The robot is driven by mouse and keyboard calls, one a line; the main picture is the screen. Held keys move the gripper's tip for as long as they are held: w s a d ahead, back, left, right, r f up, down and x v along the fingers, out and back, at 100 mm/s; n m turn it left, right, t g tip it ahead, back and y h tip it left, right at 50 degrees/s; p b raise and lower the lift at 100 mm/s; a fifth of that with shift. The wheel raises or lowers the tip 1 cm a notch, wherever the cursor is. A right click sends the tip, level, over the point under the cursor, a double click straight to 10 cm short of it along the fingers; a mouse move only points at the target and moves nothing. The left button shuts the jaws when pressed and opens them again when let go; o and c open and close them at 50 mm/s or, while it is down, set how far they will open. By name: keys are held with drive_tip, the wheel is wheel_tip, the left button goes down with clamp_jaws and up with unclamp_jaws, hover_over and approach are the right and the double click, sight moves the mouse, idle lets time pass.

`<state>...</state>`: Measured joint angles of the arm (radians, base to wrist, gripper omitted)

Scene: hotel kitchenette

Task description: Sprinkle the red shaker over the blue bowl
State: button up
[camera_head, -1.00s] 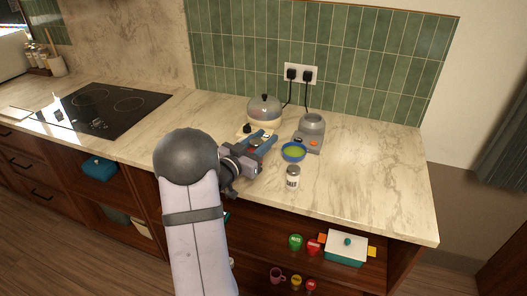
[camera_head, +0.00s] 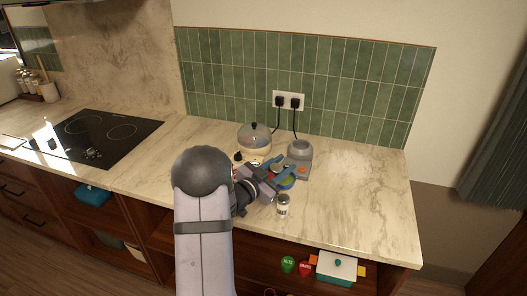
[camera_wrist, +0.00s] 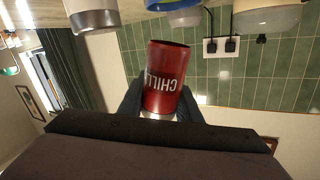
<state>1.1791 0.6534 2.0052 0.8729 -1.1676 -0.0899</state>
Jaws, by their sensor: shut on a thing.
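My gripper (camera_head: 279,172) is shut on the red shaker (camera_wrist: 165,85), marked CHILLI. The wrist view is upside down, with the counter side at the top; the shaker's silver end is at the bottom of that picture, so it looks about upright. The blue bowl (camera_head: 287,182), with green contents, is on the counter, partly hidden by my gripper, which is over or just in front of it. Part of a blue rim at the wrist view's top edge looks like the bowl (camera_wrist: 185,16). The exact height of the shaker above the bowl cannot be told.
A white shaker with a grey top (camera_head: 283,207) stands close in front of the bowl. A grey appliance (camera_head: 300,153) stands behind it, and a glass-domed pot (camera_head: 254,140) behind left. Wall plugs (camera_head: 288,101) have hanging cords. The counter to the right is clear.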

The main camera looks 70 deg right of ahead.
drive_tip(key=s+d+m+p, duration=0.2)
drive_tip(key=s+d+p, duration=0.1)
drive_tip(key=d+p, duration=0.15)
drive_tip(key=w+d+m+t+b, duration=0.1)
drive_tip(key=w+d+m+t, duration=0.1)
drive_tip(key=w+d+t, duration=0.2)
drive_tip(key=w+d, duration=0.2)
drive_tip(key=w, duration=0.1)
drive_tip(key=shift+w+d+f+y, duration=0.25)
drive_tip(key=shift+f+y, duration=0.05)
drive_tip(key=shift+f, duration=0.05)
drive_tip(key=shift+f+m, duration=0.1)
drive_tip(key=shift+m, duration=0.2)
drive_tip(key=f+m+t+b, duration=0.1)
drive_tip(key=f+m+b, duration=0.1)
drive_tip(key=b, duration=0.4)
drive_tip(key=s+f+m+t+b, duration=0.1)
drive_tip(key=m+b, duration=0.3)
drive_tip(key=b, duration=0.2)
drive_tip(key=f+m+t+b, duration=0.1)
drive_tip(key=f+m+b, duration=0.1)
drive_tip(key=b, duration=0.5)
drive_tip(key=shift+s+f+m+t, duration=0.35)
drive_tip(key=shift+m+t, duration=0.05)
drive_tip(key=shift+m, duration=0.1)
drive_tip(key=shift+m+b, duration=0.3)
drive_tip(key=shift+b, duration=0.4)
